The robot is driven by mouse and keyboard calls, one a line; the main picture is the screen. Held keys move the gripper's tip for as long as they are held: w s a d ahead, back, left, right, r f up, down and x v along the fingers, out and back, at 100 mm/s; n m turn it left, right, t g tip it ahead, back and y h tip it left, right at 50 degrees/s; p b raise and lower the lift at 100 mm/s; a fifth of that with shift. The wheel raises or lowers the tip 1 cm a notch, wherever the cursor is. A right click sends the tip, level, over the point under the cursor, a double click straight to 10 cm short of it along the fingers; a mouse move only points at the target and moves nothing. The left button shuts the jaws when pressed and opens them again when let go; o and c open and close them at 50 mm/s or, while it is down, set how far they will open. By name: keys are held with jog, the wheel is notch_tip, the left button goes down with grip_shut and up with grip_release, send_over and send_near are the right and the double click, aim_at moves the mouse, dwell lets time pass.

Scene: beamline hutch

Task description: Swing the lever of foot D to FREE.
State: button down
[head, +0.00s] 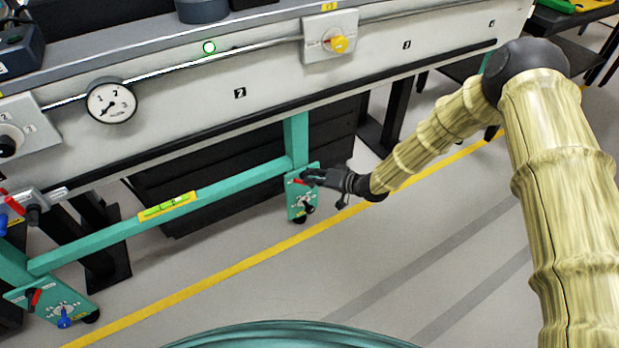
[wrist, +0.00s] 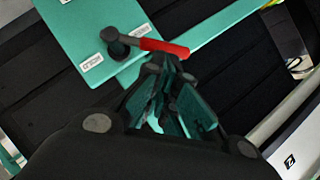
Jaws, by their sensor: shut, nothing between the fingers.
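The right teal foot plate (head: 298,206) carries a lever with a red handle (head: 299,181). I cannot read a foot letter on it. In the wrist view the red handle (wrist: 164,48) runs from a black pivot (wrist: 116,44) across the plate's edge (wrist: 82,28). Two small white labels, one at the plate's top (wrist: 140,31) and one lower (wrist: 90,62), flank the pivot; their words are too small to read surely. My gripper (head: 308,178) is shut and empty, its fingertips (wrist: 163,66) right at the red handle; whether they touch it is unclear.
A teal crossbar (head: 110,228) with a yellow-green level (head: 167,205) joins the feet. The grey floor in front is clear.

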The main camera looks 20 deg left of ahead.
jog(key=r+p+v, duration=0.1)
jog(key=p+v, duration=0.4)
jog(key=v, duration=0.9)
jog(key=s+d+f+m+h, duration=0.2)
jog(key=s+d+f+h, duration=0.2)
jog(key=s+d+f, duration=0.45)
jog(key=s+d+f+m+h, duration=0.1)
jog(key=s+d+f+h, duration=0.4)
jog(key=s, duration=0.7)
jog(key=s+d+m+g+h, duration=0.1)
jog(key=s+d+g+h, duration=0.1)
jog(key=s+d, duration=0.7)
jog(key=s+d+g+h, duration=0.2)
jog(key=s+d, duration=0.4)
jog(key=s, duration=0.7)
notch_tip(320, 180, up, 23)
jog(key=p, duration=2.3)
jog(key=shift+w+r, duration=0.2)
jog(key=shift+w, duration=0.15)
jog(key=c, duration=2.2)
grip_release()
jog(key=shift+a, duration=0.1)
